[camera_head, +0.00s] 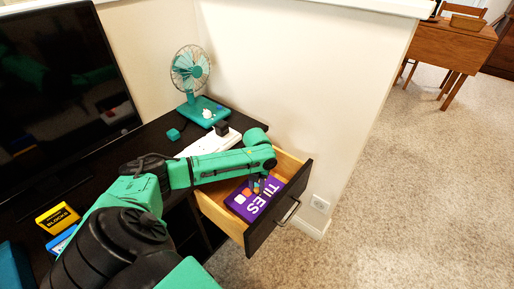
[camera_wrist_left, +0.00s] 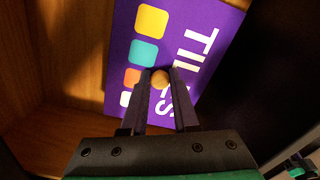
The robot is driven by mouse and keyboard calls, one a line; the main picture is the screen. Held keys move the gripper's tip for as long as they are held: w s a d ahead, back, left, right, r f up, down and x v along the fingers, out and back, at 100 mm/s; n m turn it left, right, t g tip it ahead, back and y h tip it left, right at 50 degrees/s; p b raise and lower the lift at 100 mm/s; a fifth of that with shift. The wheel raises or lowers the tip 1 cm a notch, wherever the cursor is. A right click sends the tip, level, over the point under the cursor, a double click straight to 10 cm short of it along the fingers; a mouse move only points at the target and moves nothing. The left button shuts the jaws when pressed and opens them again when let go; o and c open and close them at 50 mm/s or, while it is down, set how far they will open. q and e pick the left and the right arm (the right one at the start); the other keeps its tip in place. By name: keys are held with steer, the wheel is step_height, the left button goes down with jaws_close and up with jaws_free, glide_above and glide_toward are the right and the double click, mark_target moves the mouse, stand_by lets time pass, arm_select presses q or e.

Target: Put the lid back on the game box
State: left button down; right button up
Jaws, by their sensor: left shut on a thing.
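A purple lid marked TILES (camera_head: 253,197), with coloured squares, is inside the open drawer (camera_head: 232,225). In the left wrist view the lid (camera_wrist_left: 200,50) fills the upper middle, tilted in the picture. My left gripper (camera_head: 257,184) reaches down into the drawer over the lid. In the left wrist view my left gripper (camera_wrist_left: 160,82) is shut on a small round wooden knob (camera_wrist_left: 160,77) at the lid's face. I cannot tell whether a box lies under the lid or whether the lid is raised. My right gripper is not in view.
The drawer sticks out from a dark cabinet, beside a white wall. A teal fan (camera_head: 191,75), a white power strip (camera_head: 212,143) and a television (camera_head: 65,85) stand on the cabinet top. A yellow box marked BLOCKS (camera_head: 58,217) is at the left. Carpet right of the drawer is clear.

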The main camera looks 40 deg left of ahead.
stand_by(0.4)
arm_select(q)
steer(key=shift+p, duration=0.4)
steer(key=c, duration=0.6)
jaws_free()
steer(key=o, duration=0.5)
